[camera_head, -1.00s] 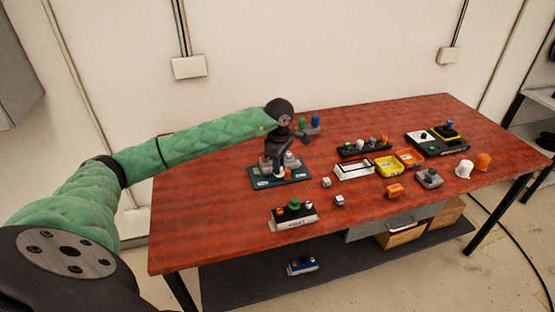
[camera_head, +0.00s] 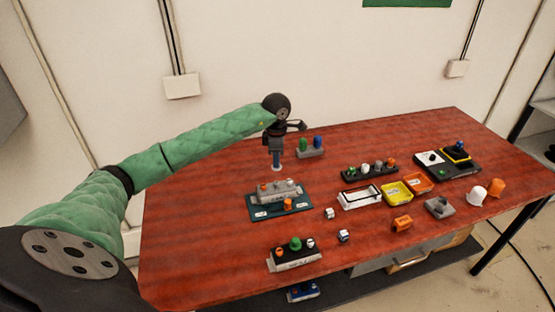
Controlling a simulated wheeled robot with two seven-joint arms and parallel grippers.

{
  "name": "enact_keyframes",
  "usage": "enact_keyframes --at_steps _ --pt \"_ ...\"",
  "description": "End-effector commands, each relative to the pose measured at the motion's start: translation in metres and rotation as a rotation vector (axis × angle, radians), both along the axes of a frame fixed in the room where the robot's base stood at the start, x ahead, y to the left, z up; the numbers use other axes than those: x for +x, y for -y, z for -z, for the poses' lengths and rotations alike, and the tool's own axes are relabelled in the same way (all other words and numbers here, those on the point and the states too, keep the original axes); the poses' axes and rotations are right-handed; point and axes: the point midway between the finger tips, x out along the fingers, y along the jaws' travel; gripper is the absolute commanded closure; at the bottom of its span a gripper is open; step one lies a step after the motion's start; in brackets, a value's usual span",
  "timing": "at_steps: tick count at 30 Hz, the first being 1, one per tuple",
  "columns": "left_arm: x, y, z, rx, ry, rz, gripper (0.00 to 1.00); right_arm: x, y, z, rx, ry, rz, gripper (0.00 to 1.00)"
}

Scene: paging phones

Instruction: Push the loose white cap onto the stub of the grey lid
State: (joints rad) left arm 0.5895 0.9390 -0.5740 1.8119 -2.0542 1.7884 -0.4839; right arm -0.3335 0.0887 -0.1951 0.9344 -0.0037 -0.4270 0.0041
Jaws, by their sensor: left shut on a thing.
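My left gripper (camera_head: 277,163) points straight down above the dark blue tray and is shut on a small white piece, which looks like the loose white cap (camera_head: 277,168). The cap is mostly hidden by the fingers, and it is held clear above the tray. Below it, a grey lid-like block (camera_head: 272,195) stands on the dark blue tray (camera_head: 260,213), with small orange and white pieces on and beside it. Its stub is too small to make out. Another grey piece with a darker knob (camera_head: 440,206) lies at the right. My right gripper is not in view.
Behind the gripper stands a grey block with green and blue knobs (camera_head: 311,152). A black rack (camera_head: 370,175), a yellow tray (camera_head: 396,192), a white cup (camera_head: 477,192) and an orange cup (camera_head: 496,187) are to the right. A block with a green knob (camera_head: 294,256) stands in front. The table's left side is clear.

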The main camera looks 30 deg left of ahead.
Motion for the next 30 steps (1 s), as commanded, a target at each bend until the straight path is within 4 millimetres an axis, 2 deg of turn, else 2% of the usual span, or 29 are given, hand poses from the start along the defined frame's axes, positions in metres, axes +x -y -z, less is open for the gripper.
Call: enact_keyframes --at_steps 8,22,30 --pt "0.000 0.000 0.008 0.000 0.000 -0.036 1.00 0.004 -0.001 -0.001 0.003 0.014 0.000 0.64" --pt "-0.001 0.000 0.044 0.000 0.000 -0.033 1.00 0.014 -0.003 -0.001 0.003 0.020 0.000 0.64" --pt "0.000 0.000 0.055 0.000 0.001 -0.034 1.00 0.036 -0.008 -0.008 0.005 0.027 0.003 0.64"
